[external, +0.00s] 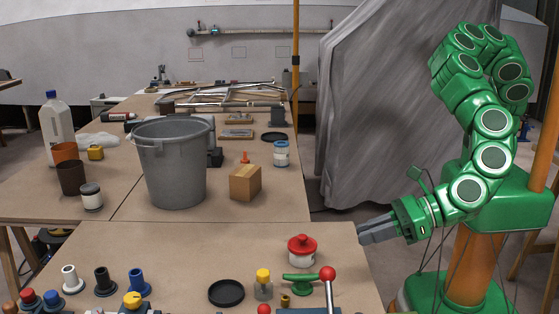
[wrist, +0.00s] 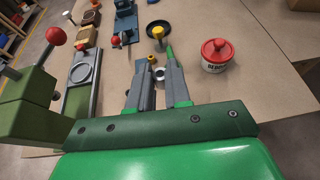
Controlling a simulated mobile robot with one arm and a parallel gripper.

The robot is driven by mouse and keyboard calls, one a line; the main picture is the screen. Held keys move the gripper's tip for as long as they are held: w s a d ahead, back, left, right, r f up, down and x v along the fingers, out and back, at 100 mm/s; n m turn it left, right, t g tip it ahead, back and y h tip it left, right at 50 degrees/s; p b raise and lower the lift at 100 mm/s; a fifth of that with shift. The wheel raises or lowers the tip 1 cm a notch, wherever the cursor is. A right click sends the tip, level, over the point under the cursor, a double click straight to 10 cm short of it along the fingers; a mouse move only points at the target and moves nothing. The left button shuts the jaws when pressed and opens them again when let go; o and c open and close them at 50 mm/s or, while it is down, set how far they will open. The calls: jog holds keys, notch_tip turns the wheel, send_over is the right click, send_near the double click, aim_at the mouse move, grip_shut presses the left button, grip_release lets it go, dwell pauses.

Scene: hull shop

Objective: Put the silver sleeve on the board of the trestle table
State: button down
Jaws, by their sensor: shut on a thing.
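My gripper (external: 376,231) is at the right, beside the right edge of the near board. In the wrist view its two grey fingers (wrist: 158,88) point away over the board. A silver ring-shaped piece, which looks like the silver sleeve (wrist: 160,73), shows between the fingertips, and the gripper is shut on it. The fingers hide part of it, and I cannot make it out in the external view. The brown board (external: 180,255) of the near table carries many small items; I cannot tell which of the boards belongs to the trestle table.
A white jar with a red lid (external: 302,250) stands near the board's right edge. Near it are a yellow-topped bottle (external: 263,284), a black dish (external: 226,292) and a red-knobbed lever (external: 328,274).

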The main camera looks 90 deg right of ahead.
jog(key=shift+w+a+f, duration=1.3)
jog(key=shift+w+f, duration=0.1)
jog(key=shift+w, duration=0.25)
jog(key=shift+w+a+f, duration=1.35)
jog(key=shift+w+f, duration=0.05)
jog(key=shift+w, duration=0.2)
jog(key=shift+w+a+f, duration=1.3)
jog(key=shift+w+f, duration=0.1)
jog(key=shift+w, duration=0.25)
jog(key=shift+w+a+f, duration=0.2)
jog(key=shift+w+f, duration=0.05)
jog(key=shift+f, duration=0.3)
jog(key=shift+w+a+f, duration=0.1)
jog(key=shift+f, duration=0.05)
jog(key=shift+w+a+f, duration=0.15)
jog(key=shift+w+f, duration=0.05)
jog(key=shift+f, duration=1.5)
jog(key=shift+f, duration=0.1)
jog(key=c, duration=1.1)
grip_release()
